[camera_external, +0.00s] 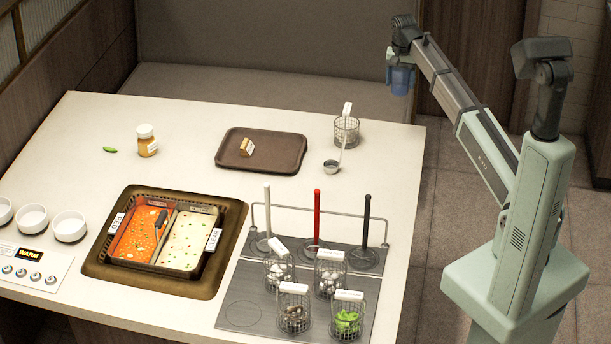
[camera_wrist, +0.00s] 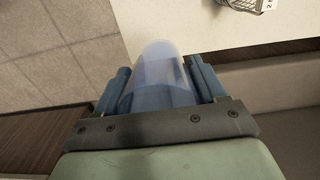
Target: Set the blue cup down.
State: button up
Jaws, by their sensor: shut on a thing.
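The blue cup (camera_wrist: 160,75) is see-through and sits between the two fingers of my gripper (camera_wrist: 160,88) in the wrist view. My gripper is shut on it. In the external view my gripper (camera_external: 401,70) is high at the upper right, and the blue cup (camera_external: 401,82) shows small and dark below the wrist. The cup is held in the air, beyond the right back corner of the counter (camera_external: 400,150). In the wrist view, floor lies under the left of the cup and the counter (camera_wrist: 200,22) lies behind its top.
A brown tray (camera_external: 285,160) holds a small tan block (camera_external: 247,147). A jar (camera_external: 146,140) stands to the left. The sauce wells (camera_external: 165,235) and several wire baskets fill the front. The back right corner is bare.

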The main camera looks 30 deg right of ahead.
aim_at(396, 96)
notch_tip(396, 96, down, 18)
jog(key=shift+r, duration=0.15)
dwell(0.7)
jog(key=o, duration=1)
notch_tip(396, 96, up, 12)
jog(key=shift+r, duration=0.1)
dwell(0.3)
dwell(0.4)
